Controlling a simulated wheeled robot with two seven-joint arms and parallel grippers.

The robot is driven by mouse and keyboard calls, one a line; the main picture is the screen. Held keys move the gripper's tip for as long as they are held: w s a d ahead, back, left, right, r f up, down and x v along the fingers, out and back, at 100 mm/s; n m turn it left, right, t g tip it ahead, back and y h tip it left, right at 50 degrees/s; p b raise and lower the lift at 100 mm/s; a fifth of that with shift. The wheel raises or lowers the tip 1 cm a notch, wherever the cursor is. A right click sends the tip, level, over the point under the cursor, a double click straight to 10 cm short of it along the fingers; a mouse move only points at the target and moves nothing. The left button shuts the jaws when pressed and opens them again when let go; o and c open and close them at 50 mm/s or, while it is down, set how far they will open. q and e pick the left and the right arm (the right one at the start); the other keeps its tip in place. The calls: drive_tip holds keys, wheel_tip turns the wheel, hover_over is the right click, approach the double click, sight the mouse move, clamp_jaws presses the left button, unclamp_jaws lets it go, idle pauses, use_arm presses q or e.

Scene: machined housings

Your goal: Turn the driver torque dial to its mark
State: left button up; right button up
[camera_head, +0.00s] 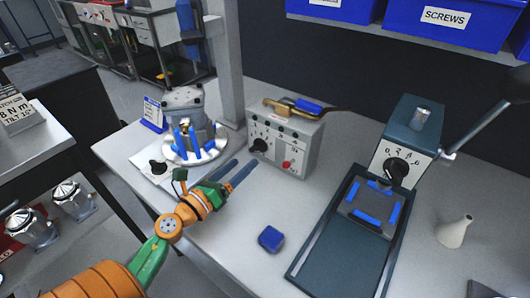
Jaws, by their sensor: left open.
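A grey control box (290,158) stands at the back of the bench with a gold and blue driver (290,108) lying on top. Its front face carries a black torque dial (260,145) at the left and a red button (287,164) at the right. The dial's mark is too small to read. My left gripper (244,163) is open and empty, its two fingers pointing toward the dial from the front left. It appears just short of the box; I cannot tell the exact gap. My right gripper is out of view.
A machined housing (187,105) sits in a blue-clamped fixture on a round white plate at the left. A blue block (271,239) lies on the bench in front. A press (415,125) with another dial (397,170) and a white cone (454,232) stand at the right.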

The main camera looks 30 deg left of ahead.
sight(254, 151)
use_arm(q)
drive_tip(key=shift+w+r+p, duration=0.5)
drive_tip(key=shift+w+r, duration=0.15)
drive_tip(key=shift+r, duration=0.1)
drive_tip(key=w, duration=0.3)
drive_tip(key=shift+w+d+f, duration=0.25)
drive_tip(key=shift+w+f, duration=0.1)
drive_tip(key=shift+w, duration=0.2)
drive_tip(key=shift+s, duration=0.15)
drive_tip(key=shift+r, duration=0.1)
drive_tip(key=shift+c, duration=1.3)
clamp_jaws()
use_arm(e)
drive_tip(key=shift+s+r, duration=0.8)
